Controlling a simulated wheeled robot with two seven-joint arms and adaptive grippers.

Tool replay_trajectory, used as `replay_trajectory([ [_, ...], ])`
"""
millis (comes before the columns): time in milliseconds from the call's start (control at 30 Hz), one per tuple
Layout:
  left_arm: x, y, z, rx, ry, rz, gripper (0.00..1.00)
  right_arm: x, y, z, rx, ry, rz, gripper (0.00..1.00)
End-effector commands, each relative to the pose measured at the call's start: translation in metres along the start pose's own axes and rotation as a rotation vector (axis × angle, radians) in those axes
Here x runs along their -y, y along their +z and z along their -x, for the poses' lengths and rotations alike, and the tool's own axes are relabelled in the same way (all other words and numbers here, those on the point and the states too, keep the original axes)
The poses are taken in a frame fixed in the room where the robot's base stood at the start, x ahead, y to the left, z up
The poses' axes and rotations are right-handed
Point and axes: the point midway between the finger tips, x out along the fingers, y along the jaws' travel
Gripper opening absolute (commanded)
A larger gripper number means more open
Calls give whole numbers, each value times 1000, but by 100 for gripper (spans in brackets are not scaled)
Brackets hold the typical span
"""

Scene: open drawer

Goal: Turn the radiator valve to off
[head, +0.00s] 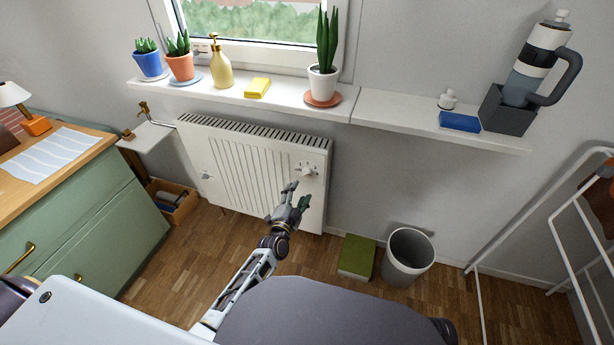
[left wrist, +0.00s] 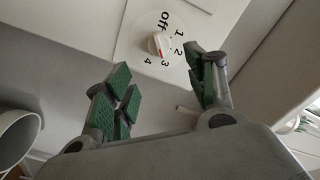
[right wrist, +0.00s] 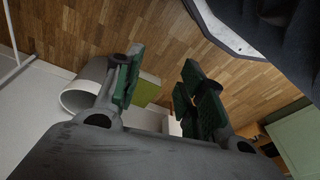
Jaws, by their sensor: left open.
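The white radiator (head: 250,172) hangs under the window, with the radiator valve (head: 307,170) at its upper right. In the left wrist view the valve knob (left wrist: 158,44) sits on a round dial marked off, 1, 2, 3 and 4. Its red mark points to about 3. My left gripper (head: 296,196) is open and empty, just below and left of the valve in the head view, apart from it. In the left wrist view the knob lies beyond the gap between the left fingertips (left wrist: 162,72). My right gripper (right wrist: 160,76) is open and empty above the floor, seen only in the right wrist view.
A sill (head: 240,94) with plants and bottles runs above the radiator. A grey bin (head: 408,258) and a green-topped box (head: 356,257) stand on the floor to the right. A green cabinet (head: 100,220) is at left, a white rack (head: 520,225) at right.

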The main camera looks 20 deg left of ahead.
Motion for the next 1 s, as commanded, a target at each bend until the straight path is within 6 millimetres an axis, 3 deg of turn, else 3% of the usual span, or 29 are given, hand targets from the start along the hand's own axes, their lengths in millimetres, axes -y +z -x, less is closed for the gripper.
replay_trajectory([
  [1000,-1,0,-86,-1,-1,0,55,8,-16,35,-77,-18,6,40],
])
